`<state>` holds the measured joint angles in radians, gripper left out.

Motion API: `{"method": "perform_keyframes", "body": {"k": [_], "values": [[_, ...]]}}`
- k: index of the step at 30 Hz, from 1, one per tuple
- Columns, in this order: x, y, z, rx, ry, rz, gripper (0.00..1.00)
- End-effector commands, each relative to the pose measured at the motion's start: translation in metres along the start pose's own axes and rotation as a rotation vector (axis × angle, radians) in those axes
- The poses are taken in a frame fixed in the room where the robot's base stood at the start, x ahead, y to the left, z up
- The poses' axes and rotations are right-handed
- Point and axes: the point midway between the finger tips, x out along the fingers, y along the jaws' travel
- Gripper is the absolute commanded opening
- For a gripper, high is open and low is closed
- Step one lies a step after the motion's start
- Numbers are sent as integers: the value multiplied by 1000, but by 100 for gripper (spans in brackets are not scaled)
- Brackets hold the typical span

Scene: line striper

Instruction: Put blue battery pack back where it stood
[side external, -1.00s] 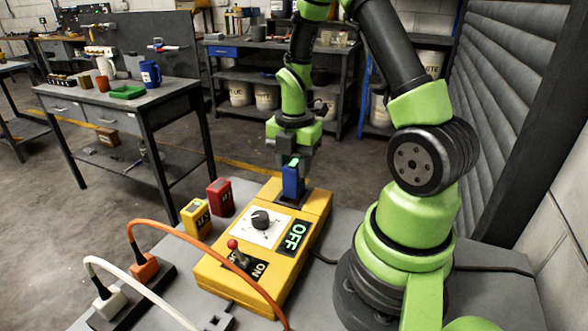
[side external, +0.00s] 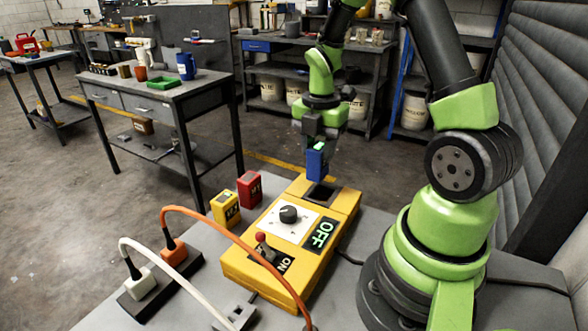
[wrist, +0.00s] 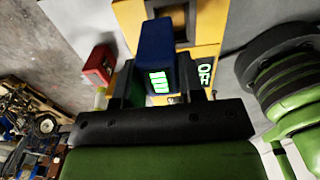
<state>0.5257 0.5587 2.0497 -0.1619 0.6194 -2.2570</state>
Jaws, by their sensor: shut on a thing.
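The blue battery pack (side external: 316,165) is held upright in my gripper (side external: 318,143), which is shut on its top. The pack hangs above the dark open bay (side external: 323,195) at the far end of the yellow machine box (side external: 268,273), apart from it. In the wrist view the blue battery pack (wrist: 157,48) sits between both fingers of my gripper (wrist: 158,84), with a lit green marking on its near end.
A red pack (side external: 249,189) and a yellow pack (side external: 226,208) stand on the table left of the machine. The box carries a black knob (side external: 288,214), a red-tipped lever (side external: 262,240) and a lit OFF panel (side external: 322,234). Orange and white cables (side external: 190,290) arch in front.

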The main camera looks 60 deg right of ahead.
Motion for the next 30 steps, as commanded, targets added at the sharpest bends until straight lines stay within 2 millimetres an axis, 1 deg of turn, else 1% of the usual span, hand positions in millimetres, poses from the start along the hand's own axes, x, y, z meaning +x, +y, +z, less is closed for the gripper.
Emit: {"method": "perform_keyframes", "body": {"k": [3,9,12,15,20,22,30], "values": [[-2,29,8,-8,-4,3,15],[-9,81,16,-9,-3,-1,15],[-13,101,17,-7,-3,-1,15],[-17,116,16,-4,-2,0,15],[-20,129,15,1,0,1,15],[-16,131,14,3,1,-1,15],[32,132,14,5,3,-2,15]]}}
